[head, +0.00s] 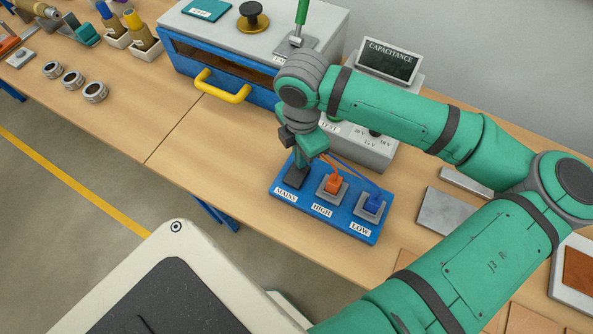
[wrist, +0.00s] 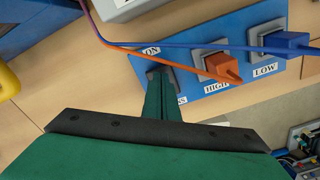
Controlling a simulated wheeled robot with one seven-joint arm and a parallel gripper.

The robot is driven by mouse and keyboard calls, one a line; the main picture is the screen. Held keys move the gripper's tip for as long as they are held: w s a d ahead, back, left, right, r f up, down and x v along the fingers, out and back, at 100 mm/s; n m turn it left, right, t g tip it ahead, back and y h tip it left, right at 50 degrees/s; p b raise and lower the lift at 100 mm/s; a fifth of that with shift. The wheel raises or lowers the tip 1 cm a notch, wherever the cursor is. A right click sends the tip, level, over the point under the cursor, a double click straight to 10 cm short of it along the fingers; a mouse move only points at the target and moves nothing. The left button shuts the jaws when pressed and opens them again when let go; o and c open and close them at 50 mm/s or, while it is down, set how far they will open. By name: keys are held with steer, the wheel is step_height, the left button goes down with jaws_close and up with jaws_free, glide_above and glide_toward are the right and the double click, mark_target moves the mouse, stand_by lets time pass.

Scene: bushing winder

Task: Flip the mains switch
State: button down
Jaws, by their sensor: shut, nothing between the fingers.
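The blue switch panel (head: 325,226) lies on the wooden bench, with labels MAINS, HIGH and LOW along its front edge. The mains switch (head: 294,179) is a dark block at the panel's left end, behind the MAINS label. It also shows in the wrist view (wrist: 152,76), below an ON label, partly hidden by my fingers. My gripper (head: 303,162) is shut and empty, pointing down at the mains switch. In the wrist view my green fingertips (wrist: 162,78) overlap the switch. I cannot tell whether they touch it, or which way it is set.
An orange plug (head: 333,184) and a blue plug (head: 373,204) with cables sit in the HIGH and LOW sockets beside the switch. A grey tester box (head: 375,155) and CAPACITANCE display (head: 388,60) stand behind. A blue-fronted machine with a yellow handle (head: 222,88) is left. Bench left of the panel is clear.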

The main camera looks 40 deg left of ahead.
steer(key=shift+f, duration=0.8)
stand_by(0.7)
steer(key=shift+r, duration=3.5)
